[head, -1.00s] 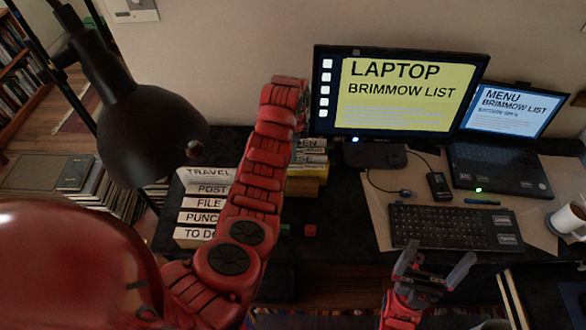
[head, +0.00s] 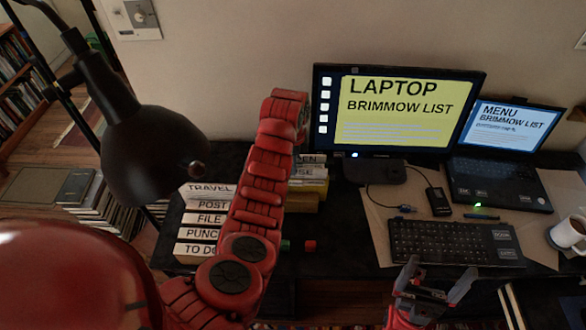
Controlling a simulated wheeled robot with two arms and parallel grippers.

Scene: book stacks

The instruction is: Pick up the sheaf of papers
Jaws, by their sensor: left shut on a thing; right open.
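I cannot pick out a sheaf of papers for certain. My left arm rises from the bottom left, in front of the stacks, and its upper end stands beside the left edge of the monitor. The fingers of my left gripper are hidden behind that arm, and so is anything they hold. My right gripper (head: 437,282) is at the bottom, below the keyboard, with its fingers apart and nothing visible between them.
A labelled stack (head: 198,219) stands left of my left arm, with another stack (head: 312,172) partly behind it. A dark lamp (head: 150,150) hangs at left. The monitor (head: 395,108), laptop (head: 500,185), keyboard (head: 450,243) and mug (head: 568,233) fill the desk's right side.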

